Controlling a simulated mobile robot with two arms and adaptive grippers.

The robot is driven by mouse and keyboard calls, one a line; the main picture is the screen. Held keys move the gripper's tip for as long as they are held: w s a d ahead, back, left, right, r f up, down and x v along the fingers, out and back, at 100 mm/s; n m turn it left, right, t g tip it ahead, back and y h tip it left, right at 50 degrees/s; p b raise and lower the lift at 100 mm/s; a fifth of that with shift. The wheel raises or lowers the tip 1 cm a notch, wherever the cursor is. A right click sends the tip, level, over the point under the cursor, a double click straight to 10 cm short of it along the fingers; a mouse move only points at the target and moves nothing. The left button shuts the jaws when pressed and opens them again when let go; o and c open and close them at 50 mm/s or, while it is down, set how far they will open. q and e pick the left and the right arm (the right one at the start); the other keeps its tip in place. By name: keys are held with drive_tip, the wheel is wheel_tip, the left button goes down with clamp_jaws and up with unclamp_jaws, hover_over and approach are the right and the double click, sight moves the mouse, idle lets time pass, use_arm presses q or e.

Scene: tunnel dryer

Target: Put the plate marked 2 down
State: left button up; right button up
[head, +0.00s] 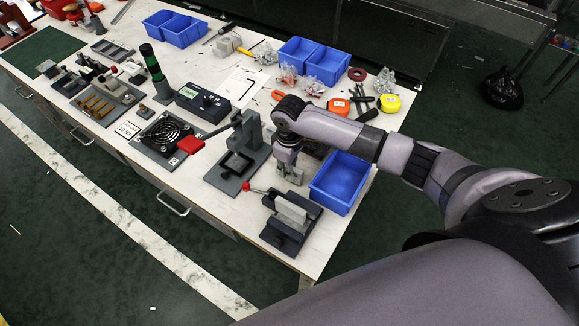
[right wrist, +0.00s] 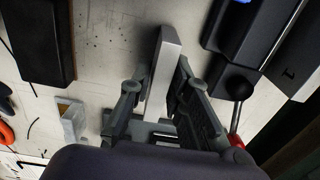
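My right gripper (head: 289,160) points down over the right end of the workbench in the head view. In the right wrist view, its two fingers (right wrist: 162,85) flank a light grey upright plate (right wrist: 168,50) and appear closed on it. I cannot read a mark on this plate. In the head view the arm mostly hides the plate, and I cannot tell whether its lower edge touches anything. Another grey plate (head: 291,209) stands in the dark fixture with the red-knobbed lever (head: 283,236) at the front corner. My left gripper is not in view.
A blue bin (head: 340,182) stands close right of the gripper. A dark press-like fixture (head: 237,165) stands to the left. A narrow bare strip (head: 222,205) runs along the front edge.

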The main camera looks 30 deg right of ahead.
drive_tip(key=o, duration=0.3)
drive_tip(key=shift+r, duration=0.1)
wheel_tip(320, 180, up, 12)
drive_tip(key=shift+b, duration=0.35)
idle(0.6)
